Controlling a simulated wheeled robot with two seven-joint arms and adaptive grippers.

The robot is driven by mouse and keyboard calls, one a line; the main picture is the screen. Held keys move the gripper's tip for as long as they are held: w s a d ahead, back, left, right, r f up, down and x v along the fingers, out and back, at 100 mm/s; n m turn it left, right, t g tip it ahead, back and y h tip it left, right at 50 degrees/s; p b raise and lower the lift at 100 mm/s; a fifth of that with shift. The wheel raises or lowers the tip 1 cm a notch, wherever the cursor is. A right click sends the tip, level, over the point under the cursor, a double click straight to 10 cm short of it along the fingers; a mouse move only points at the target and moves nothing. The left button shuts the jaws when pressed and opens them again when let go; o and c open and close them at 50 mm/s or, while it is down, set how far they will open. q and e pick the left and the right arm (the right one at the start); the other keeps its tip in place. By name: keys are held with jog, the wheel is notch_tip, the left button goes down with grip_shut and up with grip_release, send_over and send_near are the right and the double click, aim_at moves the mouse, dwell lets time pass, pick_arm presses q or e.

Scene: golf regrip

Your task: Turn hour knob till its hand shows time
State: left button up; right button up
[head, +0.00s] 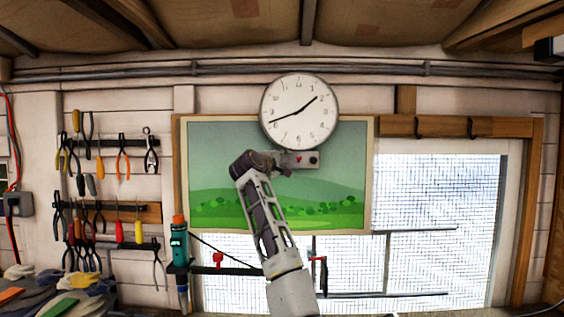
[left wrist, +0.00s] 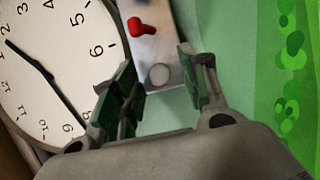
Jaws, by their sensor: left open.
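The round white wall clock (head: 288,93) hangs upright; its short hand points just before the 2, its long hand between 8 and 9. Below it is a small grey metal panel (head: 285,153) with a red knob (head: 299,159) in the middle and a dark knob (head: 313,159) at the right. In the left wrist view the red knob (left wrist: 141,27) and a round grey knob (left wrist: 160,75) show. My left gripper (left wrist: 160,85) is open, its fingers either side of the panel's grey-knob end; contact cannot be told. I cannot tell which knob is the hour knob.
A green landscape picture (head: 215,150) is behind my left arm. Tools hang on wall racks (head: 125,143) at the left. A bright window (head: 440,210) is at the right. A teal tool (head: 179,245) stands left of my arm.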

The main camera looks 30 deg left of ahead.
pick_arm(q)
grip_shut()
jog(key=shift+f, duration=0.1)
dwell(0.5)
jog(key=shift+m+g, duration=0.3)
jog(key=shift+m, duration=0.2)
dwell(0.3)
jog(key=shift+m+g, duration=0.5)
jog(key=shift+m, duration=0.7)
jog(key=m+g+y, duration=0.1)
jog(key=m+g, duration=0.1)
jog(key=m, duration=0.1)
jog(key=shift+w+m, duration=0.1)
jog(key=shift+m, duration=0.2)
jog(key=m, duration=0.1)
jog(key=m+g+y, duration=0.1)
jog(key=m, duration=0.1)
jog(key=shift+w+d+r, duration=0.1)
jog(key=shift+d+r, duration=0.05)
jog(key=shift+r, duration=0.1)
jog(key=m+g+y, duration=0.1)
jog(key=m+y, duration=0.1)
jog(key=m, duration=0.1)
jog(key=shift+w+d+m+g, duration=0.1)
jog(key=shift+d+m+g, duration=0.1)
jog(key=shift+m+g, duration=0.15)
